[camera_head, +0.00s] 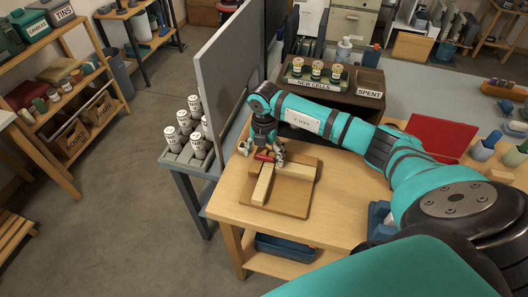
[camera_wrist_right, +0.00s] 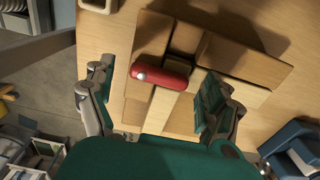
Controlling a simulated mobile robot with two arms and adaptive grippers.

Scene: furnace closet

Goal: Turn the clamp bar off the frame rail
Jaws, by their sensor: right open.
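The red clamp bar (camera_wrist_right: 165,71) has rounded ends and a silver pivot screw near its left end in the right wrist view. It lies across the end of a pale wooden frame rail (camera_wrist_right: 163,108). In the head view the clamp bar (camera_head: 264,156) is a small red piece at the top of the frame rail (camera_head: 262,186), on a brown wooden board (camera_head: 289,205). My right gripper (camera_head: 264,150) is over the clamp bar's end of the board. In the wrist view its fingers (camera_wrist_right: 155,98) are apart, one on each side of the bar, with no visible contact. My left gripper is not in view.
A second rail (camera_head: 294,172) runs to the right on the board. A tall grey panel (camera_head: 225,68) stands just left of the wooden table (camera_head: 330,218). Behind are a NEW CELLS tray (camera_head: 314,84) and a SPENT box (camera_head: 369,85). The table is bare in front of the board.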

